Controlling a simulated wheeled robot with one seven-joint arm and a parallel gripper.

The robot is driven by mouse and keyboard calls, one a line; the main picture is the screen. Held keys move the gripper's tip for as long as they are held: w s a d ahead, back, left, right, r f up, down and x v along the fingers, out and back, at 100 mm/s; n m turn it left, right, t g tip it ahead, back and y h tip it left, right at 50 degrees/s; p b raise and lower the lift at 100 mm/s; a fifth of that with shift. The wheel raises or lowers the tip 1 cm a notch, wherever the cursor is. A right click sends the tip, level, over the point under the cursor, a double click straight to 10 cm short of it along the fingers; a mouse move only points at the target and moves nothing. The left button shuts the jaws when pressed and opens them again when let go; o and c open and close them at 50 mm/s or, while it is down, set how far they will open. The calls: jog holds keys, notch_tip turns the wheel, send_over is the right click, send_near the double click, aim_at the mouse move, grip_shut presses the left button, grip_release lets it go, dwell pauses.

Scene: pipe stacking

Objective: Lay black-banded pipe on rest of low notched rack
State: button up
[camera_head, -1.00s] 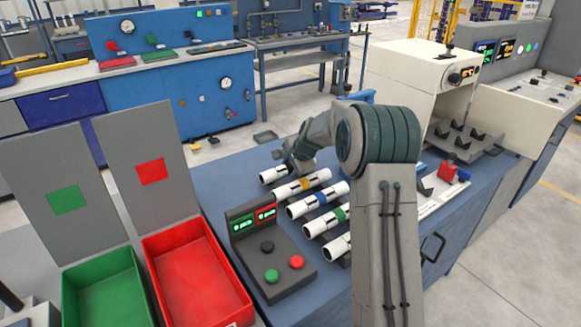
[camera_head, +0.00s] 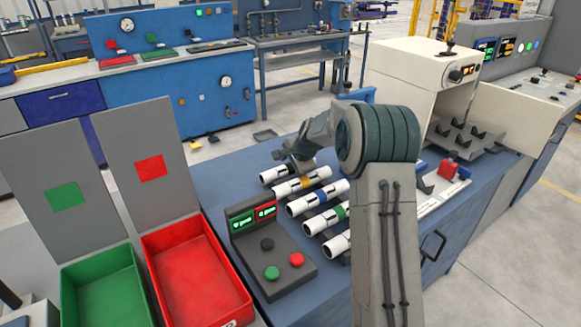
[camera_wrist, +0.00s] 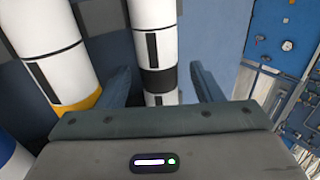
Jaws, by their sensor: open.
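The black-banded pipe (camera_wrist: 158,50) is white with a black band and lies at the far end of the pipe row; its white end shows in the head view (camera_head: 272,176). My gripper (camera_wrist: 162,88) is open, with one finger on each side of this pipe near its band, and no clear contact shows. In the head view my gripper (camera_head: 292,160) is over that pipe and partly hides it. Black V-shaped notches (camera_head: 425,186) stand on the bench right of my arm, partly hidden; I cannot tell whether they are the low notched rack.
A yellow-banded pipe (camera_head: 302,182) lies close beside, then blue-banded (camera_head: 318,198) and green-banded (camera_head: 326,219) ones. A button box (camera_head: 268,255) stands in front. A grey notched fixture (camera_head: 468,142) sits at the machine. Red (camera_head: 195,275) and green (camera_head: 105,290) bins stand left.

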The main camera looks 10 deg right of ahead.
jog(key=shift+s, duration=0.1)
jog(key=v, duration=1.3)
jog(key=shift+r, duration=0.4)
jog(key=s+a+r+n+g+h+p, duration=0.1)
jog(key=s+a+r+n+p, duration=0.2)
jog(key=s, duration=0.7)
jog(key=s+a+r+n+g+p, duration=0.1)
jog(key=s+r+n, duration=0.25)
jog(key=s, duration=0.65)
jog(key=s+f+n+g+h+p, duration=0.1)
jog(key=s+n, duration=0.6)
jog(key=s, duration=0.9)
jog(key=shift+s+d+f+g+h+p, duration=0.15)
jog(key=shift+s+f+g+h+p, duration=0.25)
jog(key=shift+p, duration=0.75)
